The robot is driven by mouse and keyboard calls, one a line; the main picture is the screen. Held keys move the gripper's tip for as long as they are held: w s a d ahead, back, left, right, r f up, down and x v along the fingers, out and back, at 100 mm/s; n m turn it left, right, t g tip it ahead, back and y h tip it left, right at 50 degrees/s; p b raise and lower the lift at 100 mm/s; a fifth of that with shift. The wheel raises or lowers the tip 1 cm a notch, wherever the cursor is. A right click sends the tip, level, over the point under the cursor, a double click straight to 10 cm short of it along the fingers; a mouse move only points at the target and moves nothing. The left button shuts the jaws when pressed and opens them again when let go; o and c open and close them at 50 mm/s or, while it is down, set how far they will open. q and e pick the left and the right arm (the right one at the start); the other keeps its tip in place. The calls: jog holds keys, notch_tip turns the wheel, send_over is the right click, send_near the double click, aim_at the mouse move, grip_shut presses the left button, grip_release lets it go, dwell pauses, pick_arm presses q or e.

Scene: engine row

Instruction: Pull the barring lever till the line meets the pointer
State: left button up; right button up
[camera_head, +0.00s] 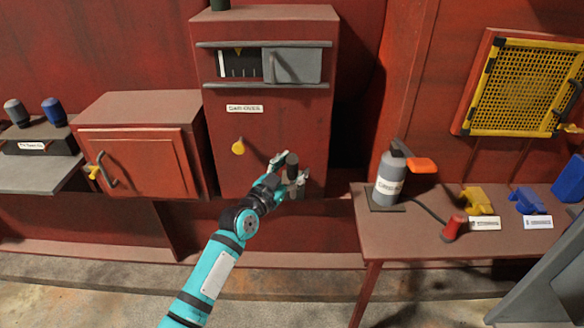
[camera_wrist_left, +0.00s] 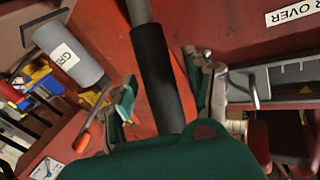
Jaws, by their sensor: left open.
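The barring lever shows in the left wrist view as a grey rod with a black grip (camera_wrist_left: 155,70). In the head view its dark grip end (camera_head: 292,159) is in front of the red cabinet labelled BAR-OVER. My left gripper (camera_head: 289,171) is open, with its fingers (camera_wrist_left: 166,92) on either side of the grip; I cannot tell whether they touch it. The cabinet window (camera_head: 240,66) shows pale scale lines and a yellow pointer (camera_head: 239,51) at its top edge. Which line is the one for the pointer is too small to tell. My right gripper is not in view.
A grey sliding cover (camera_head: 292,66) fills the window's right part. A yellow knob (camera_head: 238,147) is on the cabinet front. A red table (camera_head: 420,225) at right holds a grey canister (camera_head: 389,178) and coloured tools. A smaller red cabinet (camera_head: 135,160) stands at left.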

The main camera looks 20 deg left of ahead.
pick_arm(q)
grip_shut()
dwell(0.3)
jog(key=shift+w+a+r+p, duration=0.1)
jog(key=shift+w+r+p, duration=0.2)
jog(key=shift+r+p, duration=0.2)
jog(key=w+a+r+n+g+p, duration=0.1)
jog(key=w+g+p, duration=0.1)
jog(key=w, duration=0.3)
jog(key=w+a+r+n+g+p, duration=0.1)
jog(key=w+a+g+p, duration=0.1)
jog(key=w, duration=0.4)
jog(key=shift+w+a+r+n+g+p, duration=0.2)
jog(key=shift+r+n+g+p, duration=0.1)
jog(key=shift+g+p, duration=0.25)
